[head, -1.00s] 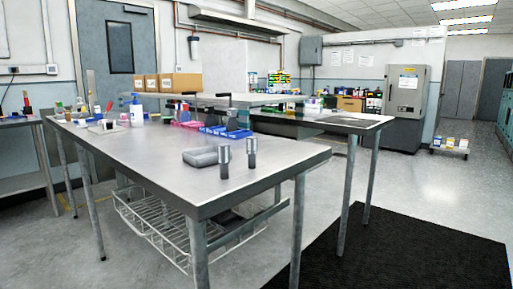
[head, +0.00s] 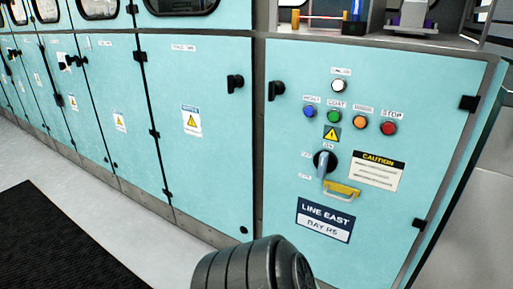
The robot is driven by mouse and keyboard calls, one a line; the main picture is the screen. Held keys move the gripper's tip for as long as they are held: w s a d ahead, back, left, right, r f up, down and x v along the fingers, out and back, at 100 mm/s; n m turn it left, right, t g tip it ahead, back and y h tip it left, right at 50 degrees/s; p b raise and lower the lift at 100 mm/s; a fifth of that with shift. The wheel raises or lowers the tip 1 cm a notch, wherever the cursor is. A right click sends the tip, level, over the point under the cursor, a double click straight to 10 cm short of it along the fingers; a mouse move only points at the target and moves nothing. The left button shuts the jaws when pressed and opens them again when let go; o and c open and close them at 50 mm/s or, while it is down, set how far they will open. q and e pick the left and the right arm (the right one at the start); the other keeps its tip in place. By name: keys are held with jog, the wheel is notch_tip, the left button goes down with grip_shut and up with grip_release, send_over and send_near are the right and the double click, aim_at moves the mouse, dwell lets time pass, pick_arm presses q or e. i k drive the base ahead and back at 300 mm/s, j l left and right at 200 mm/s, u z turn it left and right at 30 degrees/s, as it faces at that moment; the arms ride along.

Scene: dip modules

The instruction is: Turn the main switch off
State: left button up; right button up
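The main switch (head: 325,163) is a black round rotary knob with a grey-blue lever, on the front of a light blue cabinet (head: 285,130). Its lever points roughly downward. Small white labels sit above and left of it, too small to read. A yellow bar with a pale metal loop (head: 342,190) is just below the lever; I cannot tell whether they touch. Neither gripper's fingers are in view. A dark ribbed part, apparently of my arm, shows at the bottom centre, below the switch.
Above the switch are a white button (head: 338,86) and a row of blue, green, orange and red buttons (head: 388,128). A caution label (head: 377,171) and a LINE EAST sign (head: 325,220) are nearby. More blue cabinets (head: 190,165) run left. Open floor and a black mat (head: 40,240) lie at lower left.

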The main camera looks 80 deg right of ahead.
aim_at(325, 160)
jog(key=z, duration=3.2)
